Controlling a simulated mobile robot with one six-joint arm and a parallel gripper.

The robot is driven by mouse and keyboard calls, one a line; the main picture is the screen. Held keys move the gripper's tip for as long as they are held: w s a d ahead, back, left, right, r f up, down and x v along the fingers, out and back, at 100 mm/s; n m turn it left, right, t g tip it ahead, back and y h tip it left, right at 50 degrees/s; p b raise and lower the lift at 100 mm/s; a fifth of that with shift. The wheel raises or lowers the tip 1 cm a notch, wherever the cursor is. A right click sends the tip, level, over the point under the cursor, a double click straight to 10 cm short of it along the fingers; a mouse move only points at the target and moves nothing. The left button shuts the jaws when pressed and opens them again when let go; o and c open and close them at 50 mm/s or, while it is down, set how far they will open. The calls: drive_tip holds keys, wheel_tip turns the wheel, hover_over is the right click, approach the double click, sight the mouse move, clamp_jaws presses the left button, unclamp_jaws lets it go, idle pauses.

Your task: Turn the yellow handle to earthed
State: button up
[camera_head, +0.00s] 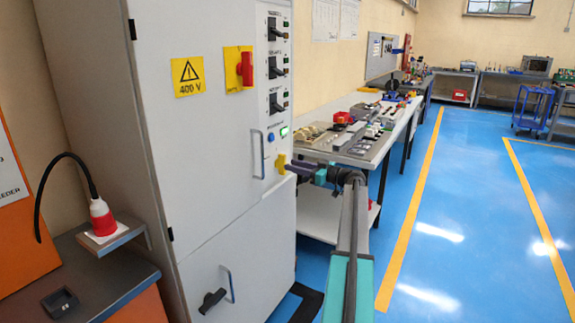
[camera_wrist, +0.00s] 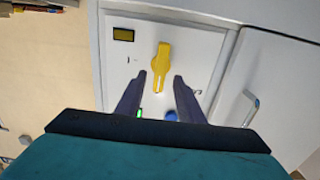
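The yellow handle (camera_head: 281,163) is on the front of the grey cabinet (camera_head: 205,150), below a blue button and a green light. In the wrist view the yellow handle (camera_wrist: 161,62) points nearly along the picture's vertical, its narrow end toward me. My gripper (camera_wrist: 159,77) is open, with one dark finger on each side of the handle's narrow part and a gap on both sides. In the head view my gripper (camera_head: 295,170) reaches the panel from the right, close to the handle. Position marks around the handle are too small to read.
A door pull (camera_head: 258,155) is left of the handle. A workbench (camera_head: 375,143) with parts stands behind my arm. A red plug (camera_head: 102,217) rests at left.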

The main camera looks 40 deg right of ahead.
sight(281, 165)
drive_tip(key=shift+x, duration=1.95)
clamp_jaws()
